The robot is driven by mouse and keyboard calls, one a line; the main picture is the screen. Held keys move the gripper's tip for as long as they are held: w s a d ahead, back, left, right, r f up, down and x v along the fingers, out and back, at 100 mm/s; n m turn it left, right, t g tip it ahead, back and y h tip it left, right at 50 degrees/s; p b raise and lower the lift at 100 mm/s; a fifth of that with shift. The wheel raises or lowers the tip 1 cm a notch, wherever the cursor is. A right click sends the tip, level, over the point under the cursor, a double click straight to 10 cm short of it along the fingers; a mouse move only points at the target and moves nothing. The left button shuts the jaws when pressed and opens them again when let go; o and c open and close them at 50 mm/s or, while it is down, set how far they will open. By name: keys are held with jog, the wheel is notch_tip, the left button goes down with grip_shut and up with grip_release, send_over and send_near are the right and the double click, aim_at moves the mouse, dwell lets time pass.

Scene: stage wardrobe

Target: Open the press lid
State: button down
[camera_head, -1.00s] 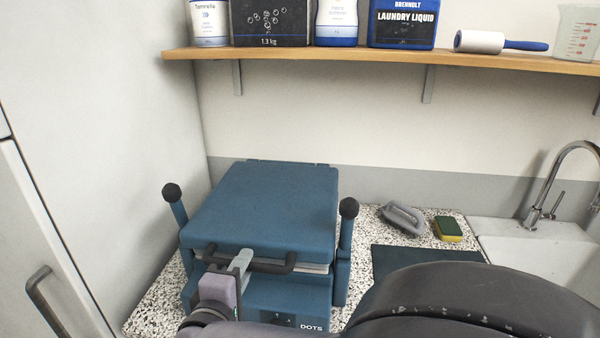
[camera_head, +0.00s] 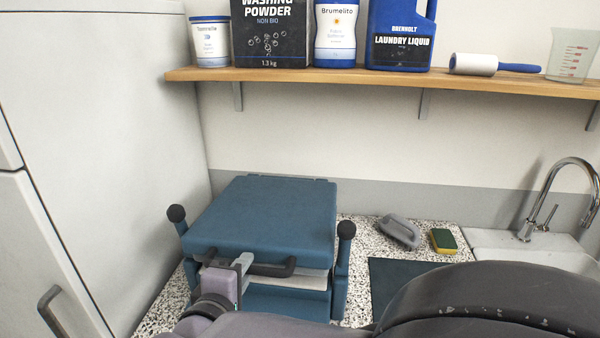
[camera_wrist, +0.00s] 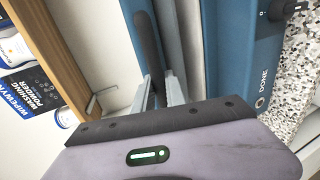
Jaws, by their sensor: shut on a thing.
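The press is a blue box with a flat blue lid (camera_head: 262,215) on the counter in the head view. A dark bar handle (camera_head: 273,270) runs along the lid's front edge. A light pad layer (camera_head: 308,280) shows in a narrow gap under the lid front. My gripper (camera_head: 243,262) is shut on the handle near its left part. In the wrist view my gripper (camera_wrist: 160,90) has its fingers around the dark handle (camera_wrist: 148,45), with the blue base (camera_wrist: 245,60) to the right. My own arm hides the lower front of the press.
Two knobbed posts (camera_head: 345,230) flank the press. A wooden shelf (camera_head: 380,79) with bottles and boxes runs above and behind it. A tall white cabinet (camera_head: 100,110) stands close on the left. A grey iron-like tool (camera_head: 400,231), a sponge (camera_head: 442,240) and a sink (camera_head: 530,240) are right.

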jog(key=w+r+g+p, duration=0.2)
jog(key=w+r+p, duration=0.4)
jog(key=p, duration=0.8)
jog(key=w+d+r+g+p, duration=0.1)
jog(key=w+r+p, duration=0.4)
jog(key=r+p, duration=0.8)
jog(key=w+r+g+p, duration=0.3)
jog(key=w+r+p, duration=0.3)
jog(key=r+p, duration=0.4)
jog(key=shift+w+d+g+p, duration=0.2)
jog(key=shift+w+g+p, duration=0.1)
jog(key=shift+p, duration=2.4)
jog(key=shift+r, duration=0.1)
jog(key=c, duration=1.4)
grip_release()
jog(key=shift+o, duration=0.2)
